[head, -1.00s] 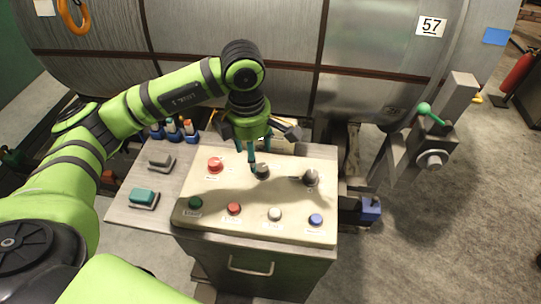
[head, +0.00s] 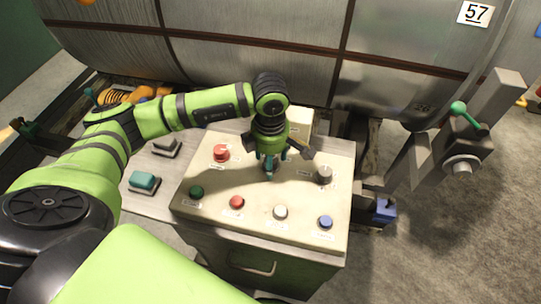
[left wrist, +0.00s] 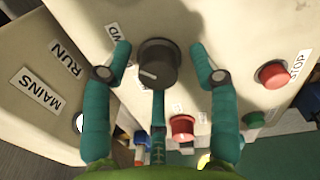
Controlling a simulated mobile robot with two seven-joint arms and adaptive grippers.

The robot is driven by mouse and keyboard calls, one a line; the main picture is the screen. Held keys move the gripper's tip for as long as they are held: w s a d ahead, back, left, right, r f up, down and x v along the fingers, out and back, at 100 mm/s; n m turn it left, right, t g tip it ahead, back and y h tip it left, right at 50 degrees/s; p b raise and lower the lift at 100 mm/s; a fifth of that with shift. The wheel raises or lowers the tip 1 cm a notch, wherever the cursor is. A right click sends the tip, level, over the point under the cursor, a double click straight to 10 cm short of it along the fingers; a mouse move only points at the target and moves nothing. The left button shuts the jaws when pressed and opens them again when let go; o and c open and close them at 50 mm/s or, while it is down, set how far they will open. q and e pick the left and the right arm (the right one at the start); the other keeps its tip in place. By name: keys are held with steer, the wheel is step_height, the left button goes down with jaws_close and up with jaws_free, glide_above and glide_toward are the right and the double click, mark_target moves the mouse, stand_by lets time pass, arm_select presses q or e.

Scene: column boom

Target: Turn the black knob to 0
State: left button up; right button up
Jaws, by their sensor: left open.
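The black knob (left wrist: 158,63) shows in the left wrist view as a round dark cap with a pale pointer line toward the lower left. It sits on the cream control panel (head: 225,185). My left gripper (left wrist: 161,58) has teal fingers, open, on either side of the knob, with gaps between them and it; a third finger is below it. In the head view my left gripper (head: 269,168) is over the middle of the panel and hides most of the knob. The scale mark 0 cannot be read. My right gripper is not in view.
A red button (head: 221,153) is left of the gripper and a grey knob (head: 324,174) is right. Green (head: 197,192), red (head: 237,202), white (head: 280,212) and blue (head: 325,222) buttons line the panel's front. A large metal cylinder (head: 250,65) stands behind.

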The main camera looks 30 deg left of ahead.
arm_select(q)
steer(key=c, duration=1)
steer(key=shift+c, duration=0.8)
steer(key=shift+f+n+b, duration=0.25)
steer(key=shift+n+b, duration=0.7)
steer(key=shift+n, duration=0.05)
steer(key=shift+n+b, duration=0.9)
steer(key=shift+n, duration=0.3)
steer(key=shift+r+n+b, duration=0.1)
steer(key=shift+n+b, duration=1.1)
steer(key=shift+n, duration=1)
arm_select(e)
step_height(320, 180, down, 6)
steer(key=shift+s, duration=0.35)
arm_select(q)
steer(key=shift+d, duration=0.1)
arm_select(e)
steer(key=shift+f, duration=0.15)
